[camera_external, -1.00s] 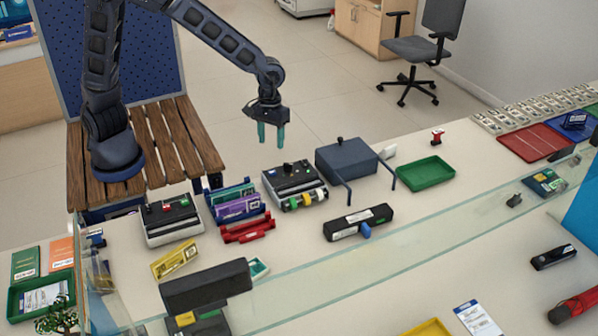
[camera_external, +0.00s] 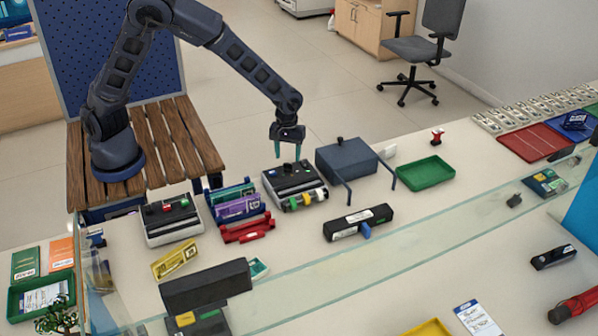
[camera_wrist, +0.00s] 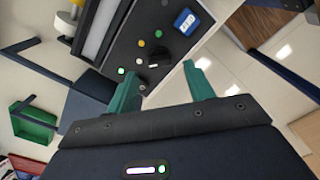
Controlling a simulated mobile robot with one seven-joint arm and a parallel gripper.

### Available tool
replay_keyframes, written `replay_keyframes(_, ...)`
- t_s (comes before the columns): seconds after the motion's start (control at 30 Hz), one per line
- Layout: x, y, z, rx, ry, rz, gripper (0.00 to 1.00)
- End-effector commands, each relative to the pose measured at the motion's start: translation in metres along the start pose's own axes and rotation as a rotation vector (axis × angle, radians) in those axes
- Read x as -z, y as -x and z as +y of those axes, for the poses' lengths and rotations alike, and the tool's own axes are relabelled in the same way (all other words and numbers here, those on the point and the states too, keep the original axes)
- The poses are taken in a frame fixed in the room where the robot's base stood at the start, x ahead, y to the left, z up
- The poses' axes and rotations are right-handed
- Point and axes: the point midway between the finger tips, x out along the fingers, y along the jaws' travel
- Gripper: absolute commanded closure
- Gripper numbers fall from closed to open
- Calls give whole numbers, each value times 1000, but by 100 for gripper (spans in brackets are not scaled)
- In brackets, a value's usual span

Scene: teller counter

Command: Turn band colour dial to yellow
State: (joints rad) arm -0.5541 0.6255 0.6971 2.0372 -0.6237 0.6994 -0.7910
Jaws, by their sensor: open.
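The band colour dial (camera_wrist: 159,57) is a small black knob on the dark top panel of a boxy machine (camera_external: 293,177). In the wrist view, several small coloured dots lie around it, including a bright green one and a yellowish one. Where the dial points is too small to tell. My gripper (camera_external: 288,151) is open and empty, pointing down over the back edge of the machine. In the wrist view, its green fingers (camera_wrist: 160,79) stand apart on either side of the dial, with the dial a little beyond them. They do not visibly touch it.
A grey-blue box (camera_external: 346,163) with arms stands close right of the machine. Blue, purple and red holders (camera_external: 240,210) stand to its left, beside another button machine (camera_external: 172,219). A green tray (camera_external: 426,173) and a black device (camera_external: 358,222) lie farther right and in front.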

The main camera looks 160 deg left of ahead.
Motion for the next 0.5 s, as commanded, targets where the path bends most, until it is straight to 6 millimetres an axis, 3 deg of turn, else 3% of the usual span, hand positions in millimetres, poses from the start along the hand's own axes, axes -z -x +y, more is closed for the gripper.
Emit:
replay_keyframes(0.2, 0, -26, 0, 1, 1, 0, 47)
replay_keyframes(0.5, 0, -33, 0, -1, -2, 1, 47)
